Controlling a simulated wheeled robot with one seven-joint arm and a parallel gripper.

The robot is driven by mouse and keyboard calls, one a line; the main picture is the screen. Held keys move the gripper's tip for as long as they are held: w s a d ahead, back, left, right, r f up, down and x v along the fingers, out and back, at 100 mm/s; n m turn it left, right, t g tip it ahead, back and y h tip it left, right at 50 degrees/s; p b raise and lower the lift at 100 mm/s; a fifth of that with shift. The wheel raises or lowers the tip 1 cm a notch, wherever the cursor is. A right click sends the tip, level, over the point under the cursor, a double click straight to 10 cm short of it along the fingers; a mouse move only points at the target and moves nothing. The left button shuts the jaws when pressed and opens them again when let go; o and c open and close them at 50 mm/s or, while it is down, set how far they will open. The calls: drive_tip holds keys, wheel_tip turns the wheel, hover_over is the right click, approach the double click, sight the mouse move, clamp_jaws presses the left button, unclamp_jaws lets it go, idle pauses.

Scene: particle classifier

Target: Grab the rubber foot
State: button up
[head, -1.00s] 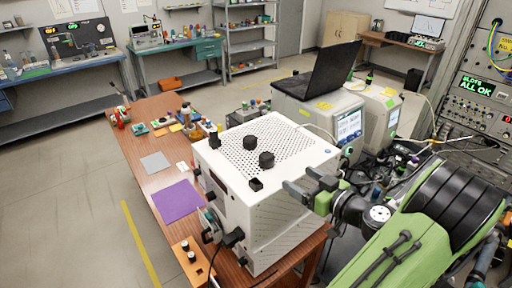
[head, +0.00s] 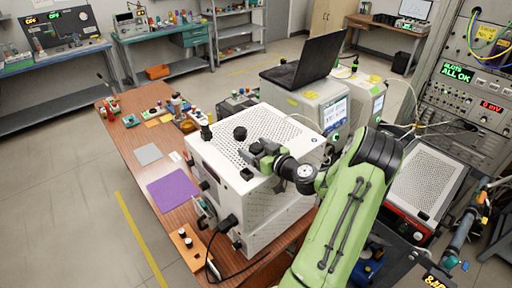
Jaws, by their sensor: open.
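Several black rubber feet stand on the perforated top of a white box (head: 228,168) in the head view. One round foot (head: 240,133) is near the middle of the top. A taller dark piece (head: 206,132) is at the left corner, and a small square one (head: 247,174) is at the front corner. My gripper (head: 256,154) is open, low over the box top. It is around or just above the spot of another round foot, now mostly hidden by the fingers. I cannot tell whether the fingers touch it.
The box stands on a wooden table holding a purple mat (head: 172,192), a grey sheet (head: 149,154) and small parts at the far left. A black laptop (head: 308,66) sits on a white instrument behind the box. A rack (head: 478,90) stands at the right.

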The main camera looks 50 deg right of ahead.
drive_tip(key=shift+s+a, duration=0.1)
drive_tip(key=shift+s, duration=0.1)
drive_tip(key=shift+c, duration=1.2)
drive_tip(key=c, duration=0.8)
